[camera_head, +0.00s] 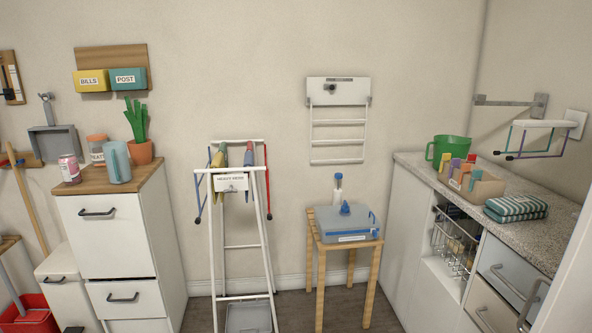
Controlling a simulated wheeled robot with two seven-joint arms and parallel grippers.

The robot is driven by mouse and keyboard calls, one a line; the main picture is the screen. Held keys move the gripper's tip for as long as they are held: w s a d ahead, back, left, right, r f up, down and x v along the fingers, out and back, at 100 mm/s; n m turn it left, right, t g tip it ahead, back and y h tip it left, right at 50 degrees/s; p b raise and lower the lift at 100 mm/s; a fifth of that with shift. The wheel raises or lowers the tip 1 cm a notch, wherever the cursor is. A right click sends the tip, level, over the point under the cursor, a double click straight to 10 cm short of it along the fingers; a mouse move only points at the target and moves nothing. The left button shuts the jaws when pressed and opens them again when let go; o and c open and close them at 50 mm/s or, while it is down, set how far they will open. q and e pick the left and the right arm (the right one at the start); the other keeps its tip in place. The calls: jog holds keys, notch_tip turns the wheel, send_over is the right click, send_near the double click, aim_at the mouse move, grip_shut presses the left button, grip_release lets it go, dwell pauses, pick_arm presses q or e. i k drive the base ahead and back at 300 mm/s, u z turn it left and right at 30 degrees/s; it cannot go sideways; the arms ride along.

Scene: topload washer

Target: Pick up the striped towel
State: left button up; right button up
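The striped towel (516,207) lies folded on the speckled grey countertop (425,168) at the right. It has dark green and white stripes, and its whole top shows. It lies to the right of and nearer than a tan caddy (474,188), with a small gap between them. Neither my left nor my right gripper is in view, and nothing is seen touching the towel.
A green mug (450,148) stands behind the caddy. A wall-mounted rack (537,124) with coloured rods hangs above the counter's back right. A pulled-out wire basket (455,243), drawers and a pale panel at the lower right edge lie below and beside the counter. A wooden stool (347,241) holds a grey-blue box.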

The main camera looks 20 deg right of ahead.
aim_at(518, 208)
jog(key=z, duration=0.3)
jog(key=i, duration=2.15)
jog(key=z, duration=3.6)
jog(key=i, duration=0.55)
jog(key=u, duration=0.05)
jog(key=k, duration=0.5)
jog(key=u, duration=1.2)
